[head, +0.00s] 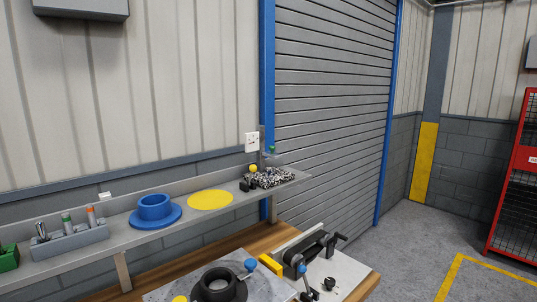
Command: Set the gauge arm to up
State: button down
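I cannot tell for sure which part is the gauge arm. A dark fixture (311,246) with a black lever-like end stands on a pale plate at the right end of the wooden bench. A blue knob (301,267) shows at its near side. Another blue knob (250,265) stands beside a black ring-shaped part (219,287) on a grey plate. A small upright post (262,143) with a green knob stands at the shelf's right end. My gripper is not in view.
A grey shelf (128,240) runs along the wall above the wooden bench (236,240). It carries a blue flanged part (154,211), a yellow disc (210,200), a grey tool holder (70,243) and a green box (8,257). A red mesh cage (513,207) stands right; floor between is clear.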

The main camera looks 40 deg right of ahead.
aim_at(271, 154)
jog(key=i+l+z, duration=0.2)
jog(key=z, duration=0.15)
jog(key=i+l+z, duration=0.2)
jog(key=z, duration=0.15)
jog(key=i+l+z, duration=0.1)
jog(key=i+z, duration=0.25)
jog(key=k, duration=0.1)
